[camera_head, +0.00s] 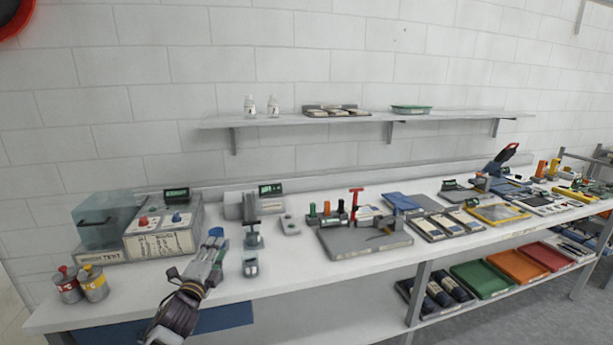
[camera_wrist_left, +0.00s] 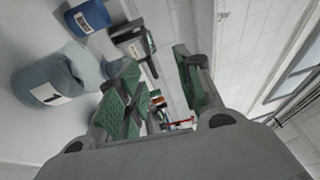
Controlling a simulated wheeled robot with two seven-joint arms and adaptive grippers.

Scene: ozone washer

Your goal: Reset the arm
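My left arm comes in from the lower left in the camera_head view. My left gripper (camera_head: 214,246) is over the front left part of the workbench, in front of the grey box with a red and a blue knob (camera_head: 165,235). In the wrist view its two green-padded fingers (camera_wrist_left: 160,85) stand apart, with no object visibly held between them. My right gripper is in neither view.
A clear tank (camera_head: 103,222) and two small cans (camera_head: 93,283) stand left of the gripper. A small stand (camera_head: 254,237) is close on its right. A grey board with tools (camera_head: 362,243) lies farther right. A wall shelf (camera_head: 350,117) is above. The wrist view shows a blue container (camera_wrist_left: 88,17).

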